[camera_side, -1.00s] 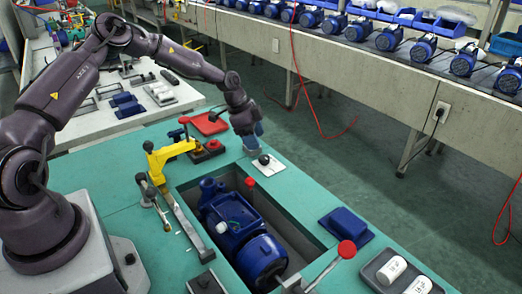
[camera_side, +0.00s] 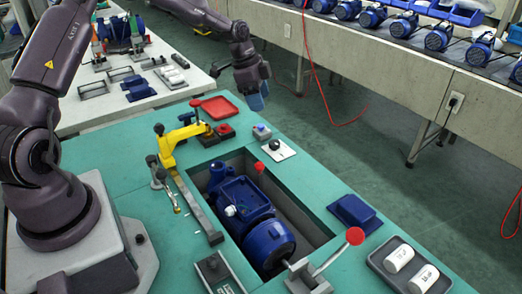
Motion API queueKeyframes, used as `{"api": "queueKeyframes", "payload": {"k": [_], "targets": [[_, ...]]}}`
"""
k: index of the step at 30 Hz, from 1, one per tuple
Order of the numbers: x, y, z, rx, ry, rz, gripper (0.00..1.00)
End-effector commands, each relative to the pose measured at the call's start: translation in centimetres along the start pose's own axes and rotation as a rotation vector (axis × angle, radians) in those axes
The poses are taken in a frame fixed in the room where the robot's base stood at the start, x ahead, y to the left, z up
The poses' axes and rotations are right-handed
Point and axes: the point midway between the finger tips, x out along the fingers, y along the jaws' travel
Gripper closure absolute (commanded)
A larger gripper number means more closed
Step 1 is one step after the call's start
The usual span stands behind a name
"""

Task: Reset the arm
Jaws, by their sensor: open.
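My gripper (camera_side: 255,98) is at the end of my dark arm, raised above the far edge of the green bench. Its blue-grey fingertips point down and are apart from everything. The jaws are open with nothing visible between them. A small grey box with a blue top (camera_side: 262,131) stands on the bench below the gripper. Beside it is a white plate with a black knob (camera_side: 277,147). A blue pump (camera_side: 245,205) lies in the recess of the bench.
A yellow clamp (camera_side: 180,138) and a red tray (camera_side: 221,107) are left of the gripper. A red-knobbed lever (camera_side: 354,236), blue block (camera_side: 352,211) and dark tray with white cylinders (camera_side: 376,258) are at right. A conveyor with several blue pumps (camera_side: 438,37) runs behind, across an open floor gap.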

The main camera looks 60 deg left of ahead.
Motion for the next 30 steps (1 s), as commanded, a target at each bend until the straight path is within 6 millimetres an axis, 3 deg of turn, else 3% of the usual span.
{"api": "queueKeyframes", "payload": {"k": [3, 8, 14, 18, 24, 30], "targets": [[-3.8, 3.4, -2.0, -0.013, -0.089, -0.051, 0.41], [-8.6, 8.2, -3.2, -0.091, -0.165, -0.138, 0.41], [-14.3, 14.3, -3.0, -0.235, -0.177, -0.261, 0.41], [-17.7, 18.7, -1.9, -0.359, -0.127, -0.329, 0.41], [-20.7, 24.6, 0.8, -0.550, 0.010, -0.360, 0.41], [-21.4, 28.4, 3.1, -0.690, 0.128, -0.319, 0.41]]}}
